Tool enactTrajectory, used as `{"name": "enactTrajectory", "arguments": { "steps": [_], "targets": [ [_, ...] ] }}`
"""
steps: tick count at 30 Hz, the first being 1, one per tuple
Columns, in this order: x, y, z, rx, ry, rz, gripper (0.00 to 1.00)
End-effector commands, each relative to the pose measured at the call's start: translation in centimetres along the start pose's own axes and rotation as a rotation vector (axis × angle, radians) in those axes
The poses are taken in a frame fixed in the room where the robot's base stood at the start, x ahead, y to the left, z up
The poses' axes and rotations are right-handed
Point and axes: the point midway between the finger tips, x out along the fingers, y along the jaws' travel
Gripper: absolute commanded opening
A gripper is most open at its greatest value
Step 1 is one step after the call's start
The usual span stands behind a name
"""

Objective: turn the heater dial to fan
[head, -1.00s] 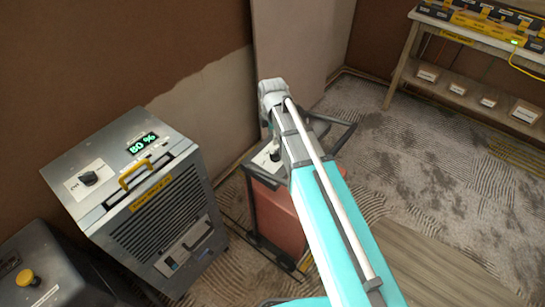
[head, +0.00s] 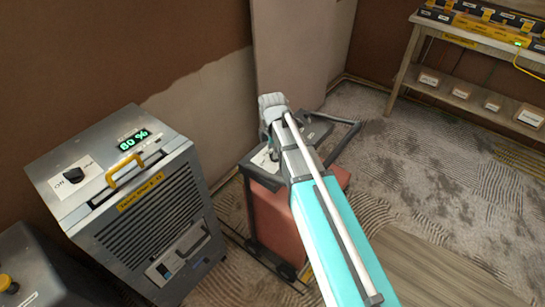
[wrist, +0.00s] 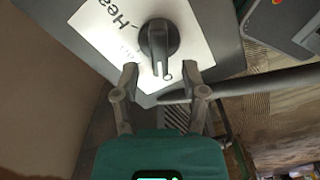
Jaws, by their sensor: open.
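The heater (head: 276,213) is a red box with a dark top, standing on the floor under my arm. In the wrist view its dial (wrist: 158,42) is a dark round knob with a raised bar, on a white label (wrist: 188,27) partly reading "Hea". The mark for fan cannot be read. My gripper (wrist: 160,73) is open, its fingertips to either side of the bar's lower end, with gaps and no clear contact. In the head view my arm hides the dial and fingers.
A grey machine (head: 28,270) is at the lower left. A dark handle bar (head: 342,138) sticks out right of the heater. A bench (head: 465,45) stands at back right; the floor between is clear.

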Motion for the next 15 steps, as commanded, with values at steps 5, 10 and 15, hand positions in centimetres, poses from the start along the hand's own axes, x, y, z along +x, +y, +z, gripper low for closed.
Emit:
{"name": "enactTrajectory", "arguments": {
  "steps": [5,10,15],
  "targets": [
    [1.28,0.0,0.0,0.0,0.0,0.0,0.56],
    [1.61,0.0,0.0,0.0,0.0,0.0,0.56],
    [1.63,0.0,0.0,0.0,0.0,0.0,0.56]
  ]
}}
